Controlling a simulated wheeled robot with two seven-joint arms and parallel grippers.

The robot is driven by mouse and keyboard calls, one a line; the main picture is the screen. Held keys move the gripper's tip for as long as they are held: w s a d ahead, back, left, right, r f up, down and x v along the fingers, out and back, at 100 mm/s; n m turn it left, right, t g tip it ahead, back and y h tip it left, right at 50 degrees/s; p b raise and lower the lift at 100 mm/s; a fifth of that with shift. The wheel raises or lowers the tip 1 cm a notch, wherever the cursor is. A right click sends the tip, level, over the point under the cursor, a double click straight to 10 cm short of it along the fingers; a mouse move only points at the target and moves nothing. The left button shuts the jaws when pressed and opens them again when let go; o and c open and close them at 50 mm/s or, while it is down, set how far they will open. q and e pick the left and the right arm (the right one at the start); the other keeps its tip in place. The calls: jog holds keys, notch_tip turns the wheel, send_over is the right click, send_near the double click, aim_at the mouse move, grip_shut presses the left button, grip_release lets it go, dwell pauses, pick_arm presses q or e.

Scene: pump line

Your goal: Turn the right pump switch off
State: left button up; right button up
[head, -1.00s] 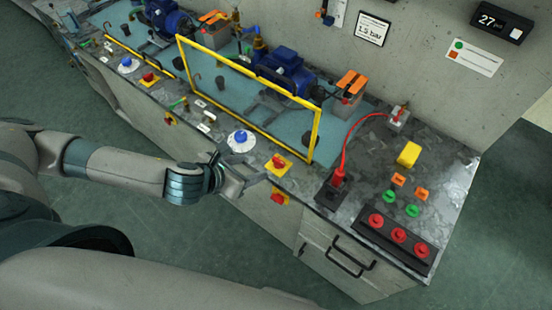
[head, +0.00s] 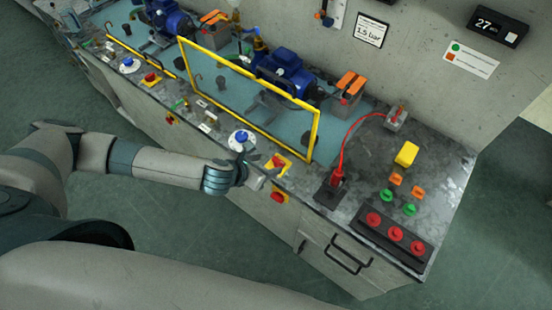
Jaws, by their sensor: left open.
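The right pump's red switch on a yellow plate (head: 282,161) sits on the counter's front strip, before the yellow-framed guard (head: 250,102). My left gripper (head: 266,176) is open, with its fingertips at the near left edge of this plate and partly covering it. I cannot tell whether the fingers touch the switch knob. The right pump (head: 280,68) is blue and stands behind the guard. My right gripper is not in view.
A blue knob on a white dial (head: 241,139) is close behind my left gripper. Another red-and-yellow switch (head: 278,196) is on the cabinet front just below. Red buttons (head: 396,233) line the right end.

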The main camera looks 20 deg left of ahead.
aim_at(278, 161)
pick_arm(q)
jog(key=shift+p+x, duration=0.75)
jog(key=shift+x, duration=3.25)
jog(key=c, duration=1.1)
